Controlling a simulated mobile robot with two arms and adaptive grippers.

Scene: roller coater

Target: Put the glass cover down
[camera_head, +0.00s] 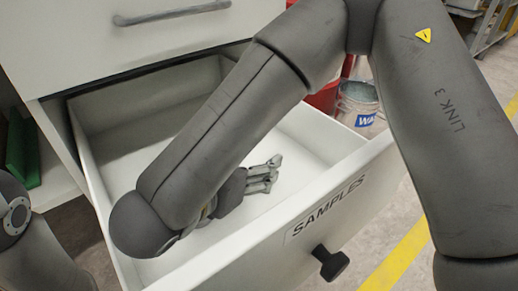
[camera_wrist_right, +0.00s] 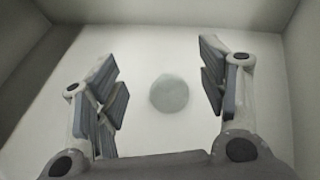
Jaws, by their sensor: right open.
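The glass cover (camera_wrist_right: 169,93) looks like a small round, pale grey-green disc. It lies flat on the white floor of the open drawer (camera_head: 378,192) in the right wrist view. My right gripper (camera_head: 270,170) is inside this drawer. Its fingers are spread on either side of the disc, with a clear gap on both sides, so it is open and holds nothing. The height of the fingers above the disc is hard to judge. In the head view my right arm and gripper hide the disc. My left gripper is out of frame.
The drawer front has a SAMPLES label (camera_head: 325,207) and a black knob (camera_head: 330,262). A closed drawer with a grey handle (camera_head: 172,13) is above. Drawer walls surround my right gripper. A metal bucket (camera_head: 360,105) stands on the floor behind, near a yellow line (camera_head: 398,262).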

